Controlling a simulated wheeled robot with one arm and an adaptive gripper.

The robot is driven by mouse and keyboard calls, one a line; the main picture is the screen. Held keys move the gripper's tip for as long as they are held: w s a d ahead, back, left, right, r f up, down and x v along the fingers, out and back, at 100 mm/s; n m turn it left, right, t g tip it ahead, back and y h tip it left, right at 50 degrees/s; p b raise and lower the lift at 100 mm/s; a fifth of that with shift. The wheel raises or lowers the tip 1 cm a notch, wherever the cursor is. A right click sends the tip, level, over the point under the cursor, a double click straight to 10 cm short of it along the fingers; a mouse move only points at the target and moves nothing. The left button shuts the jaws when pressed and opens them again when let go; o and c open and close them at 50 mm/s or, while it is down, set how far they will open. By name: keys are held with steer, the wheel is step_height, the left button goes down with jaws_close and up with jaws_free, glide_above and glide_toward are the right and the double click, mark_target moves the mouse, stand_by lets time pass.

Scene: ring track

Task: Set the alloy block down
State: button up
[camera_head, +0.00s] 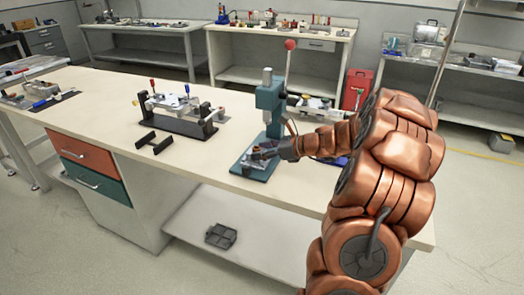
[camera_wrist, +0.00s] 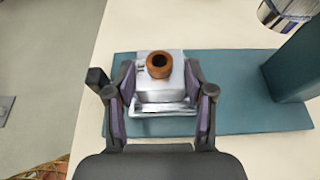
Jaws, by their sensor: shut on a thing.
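The alloy block (camera_wrist: 160,92) is a silvery block with a copper-coloured ring (camera_wrist: 159,64) on its top, seen between the fingers in the wrist view. My gripper (camera_wrist: 160,100) is shut on the block, one finger on each side. In the head view my gripper (camera_head: 266,151) is over the teal base plate (camera_head: 254,172) of a bench press (camera_head: 270,100). In the wrist view the block is above the teal plate (camera_wrist: 240,118). Whether its underside touches the plate cannot be told. The fingers hide part of the block in the head view.
The press column (camera_wrist: 292,72) stands to the right of the block in the wrist view. A fixture with clamps (camera_head: 180,110) and a black bracket (camera_head: 154,142) sit left on the pale bench (camera_head: 110,95). The bench front is clear.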

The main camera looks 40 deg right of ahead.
steer(key=o, duration=1.4)
